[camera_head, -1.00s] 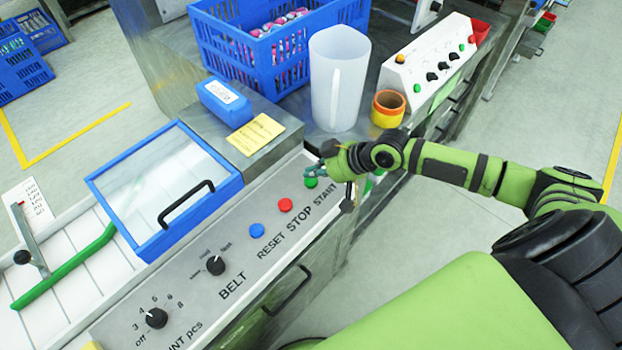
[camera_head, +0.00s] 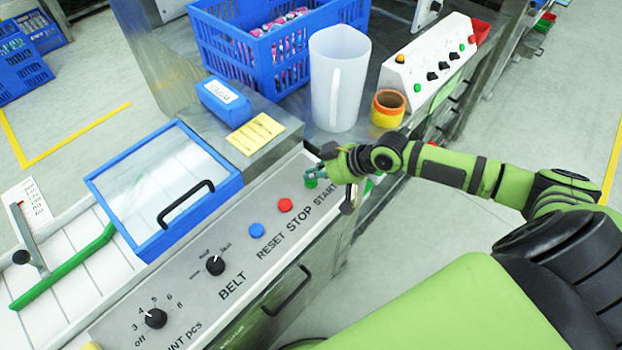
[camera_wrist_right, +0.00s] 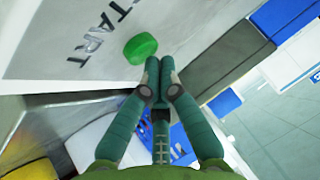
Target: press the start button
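The green start button (camera_head: 311,182) sits at the right end of the slanted grey control panel (camera_head: 245,240), above the word START. In the right wrist view the green button (camera_wrist_right: 140,48) stands just beyond my fingertips, a little to their left. My right gripper (camera_head: 317,172) is at the button in the head view. In the wrist view its teal fingertips (camera_wrist_right: 160,66) are together with nothing between them. I cannot tell whether they touch the button. My left gripper is not in view.
A red stop button (camera_head: 285,205) and a blue reset button (camera_head: 257,230) lie beside it on the panel. A white pitcher (camera_head: 337,85) and an orange-yellow roll (camera_head: 388,107) stand behind my right gripper. A blue-framed cover (camera_head: 208,212) is to the left.

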